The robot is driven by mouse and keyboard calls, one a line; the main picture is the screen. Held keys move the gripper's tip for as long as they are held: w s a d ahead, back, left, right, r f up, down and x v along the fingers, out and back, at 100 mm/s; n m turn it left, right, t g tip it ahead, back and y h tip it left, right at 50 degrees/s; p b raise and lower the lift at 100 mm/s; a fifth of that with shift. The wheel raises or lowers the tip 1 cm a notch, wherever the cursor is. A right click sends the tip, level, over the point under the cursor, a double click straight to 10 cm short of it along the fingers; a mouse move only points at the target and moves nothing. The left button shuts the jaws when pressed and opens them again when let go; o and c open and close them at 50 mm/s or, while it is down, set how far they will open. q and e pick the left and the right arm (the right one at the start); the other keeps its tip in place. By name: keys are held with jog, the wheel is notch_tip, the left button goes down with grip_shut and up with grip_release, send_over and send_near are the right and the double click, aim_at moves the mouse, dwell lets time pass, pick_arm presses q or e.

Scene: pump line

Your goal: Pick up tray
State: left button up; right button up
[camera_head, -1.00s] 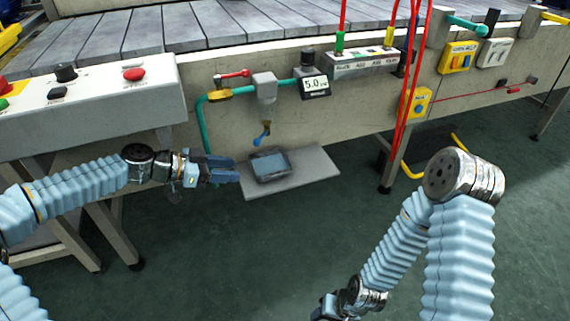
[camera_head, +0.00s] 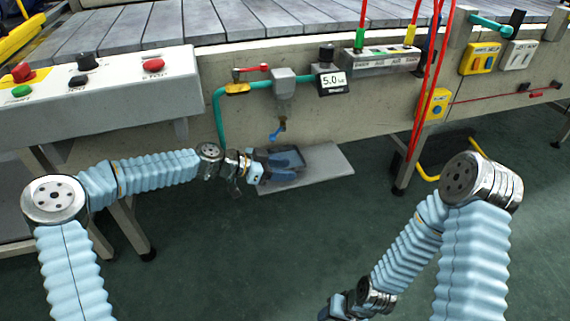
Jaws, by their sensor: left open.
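The tray (camera_head: 282,184) is a small, dark, shallow rectangular thing on a light grey shelf (camera_head: 325,172) under the valve. My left gripper (camera_head: 297,167) is open, with its dark blue fingers over the tray and covering much of it. I cannot tell whether the fingers touch it or hover just above. My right gripper (camera_head: 338,309) is partly in view at the bottom edge, low and far from the tray. Its jaws are too cut off to read.
A teal pipe (camera_head: 218,120) and a blue-handled tap (camera_head: 278,131) stand just behind and above the shelf. Red hoses (camera_head: 427,100) hang to the right. The green floor in front is clear.

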pick_arm(q)
jog(key=shift+c, duration=0.5)
grip_shut()
jog(key=shift+r, duration=0.15)
